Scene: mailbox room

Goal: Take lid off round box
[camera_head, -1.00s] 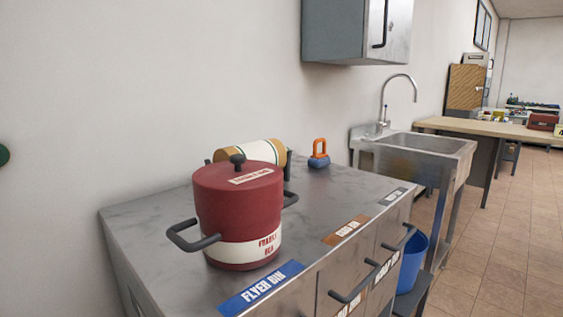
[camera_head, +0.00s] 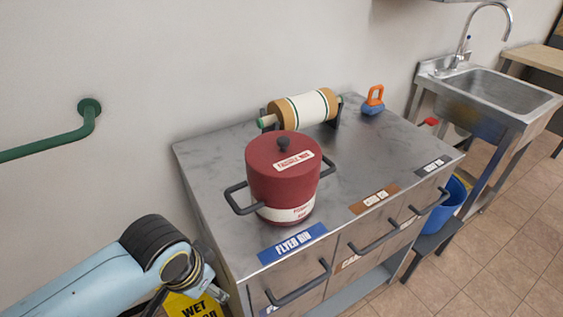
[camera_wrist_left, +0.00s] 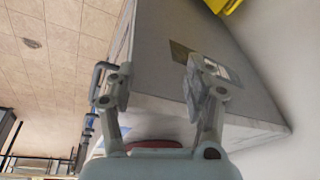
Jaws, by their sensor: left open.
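The round box (camera_head: 284,195) is a red pot-like container with a white label band and dark side handles, standing on the metal cabinet top in the head view. My right gripper is not in view.
The metal cabinet (camera_head: 225,163) has drawer handles at its front. A roll on a stand (camera_head: 303,107) is behind the box, and an orange and blue object (camera_head: 373,99) at the back right. A yellow wet-floor sign (camera_head: 188,306) stands near my left arm. A green rail (camera_head: 45,147) is on the wall.

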